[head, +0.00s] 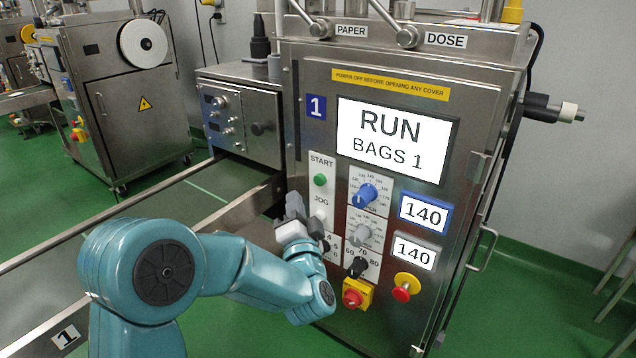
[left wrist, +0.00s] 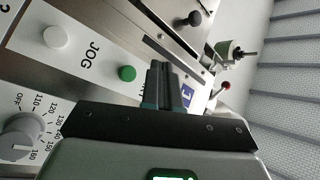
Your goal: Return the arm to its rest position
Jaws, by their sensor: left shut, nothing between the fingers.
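My left gripper (head: 293,203) is shut and empty. My teal left arm reaches in from the lower left, and the gripper is in front of the lower left of the machine's steel front panel (head: 322,105). The fingertips are just left of the white button strip, below and left of the green START button (head: 320,180). In the left wrist view the two dark fingers (left wrist: 168,80) are together, beside the green button (left wrist: 127,73) and the white JOG button (left wrist: 55,37). I cannot tell whether they touch the panel. My right gripper is not in view.
The screen (head: 391,138) reads RUN, BAGS 1. A blue knob (head: 368,194), a grey knob (head: 362,235) and a red-and-yellow switch (head: 355,295) are right of my gripper. A conveyor rail (head: 120,228) runs along the left. A second machine (head: 125,105) stands behind.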

